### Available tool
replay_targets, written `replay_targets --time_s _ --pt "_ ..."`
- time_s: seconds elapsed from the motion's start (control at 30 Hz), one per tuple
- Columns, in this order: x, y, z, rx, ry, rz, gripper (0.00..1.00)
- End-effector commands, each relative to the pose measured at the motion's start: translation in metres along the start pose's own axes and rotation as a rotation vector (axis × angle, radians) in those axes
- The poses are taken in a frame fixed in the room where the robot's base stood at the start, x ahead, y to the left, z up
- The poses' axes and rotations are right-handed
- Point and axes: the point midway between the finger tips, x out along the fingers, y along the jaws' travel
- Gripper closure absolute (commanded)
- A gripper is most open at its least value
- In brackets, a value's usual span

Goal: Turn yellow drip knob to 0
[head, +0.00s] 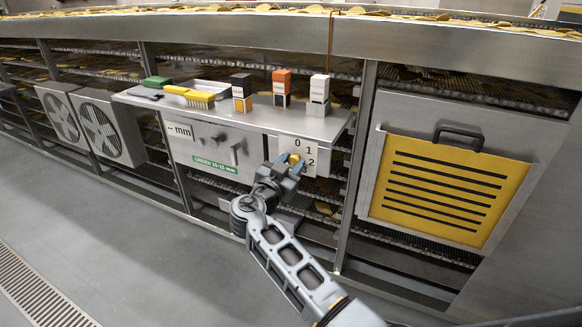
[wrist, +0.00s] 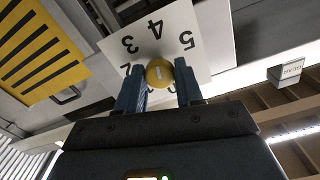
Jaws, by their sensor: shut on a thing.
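The yellow drip knob (wrist: 159,72) is round with a pale mark on its face. It sits in front of a white number plate (wrist: 178,35) on the front of the steel shelf. In the wrist view the knob is between the two blue fingers of my gripper (wrist: 160,88), which is shut on it. In the head view my gripper (head: 288,166) is at the plate, and a bit of the yellow knob (head: 294,158) shows above the fingers. The plate's 0, 1 and 2 show in the head view; 3, 4 and 5 show in the wrist view. The knob's exact setting is unclear.
The shelf (head: 215,112) above holds black, orange and white boxes, a yellow brush (head: 190,94) and a green block (head: 157,82). A yellow slotted panel (head: 445,190) with a black handle is at the right. Two fans (head: 100,130) are at the left. The floor in front is clear.

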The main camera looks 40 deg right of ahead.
Motion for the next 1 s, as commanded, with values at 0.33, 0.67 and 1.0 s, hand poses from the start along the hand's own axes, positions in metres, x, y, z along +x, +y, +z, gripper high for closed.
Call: replay_targets --time_s 0.33,0.67,1.0 --pt "-0.0005 0.0009 0.003 -0.293 0.001 0.001 0.95" --pt "-0.0006 0.0003 0.0012 -0.608 0.0 0.0 0.95" --pt "-0.0007 -0.0002 -0.0001 -0.933 0.0 0.0 0.95"
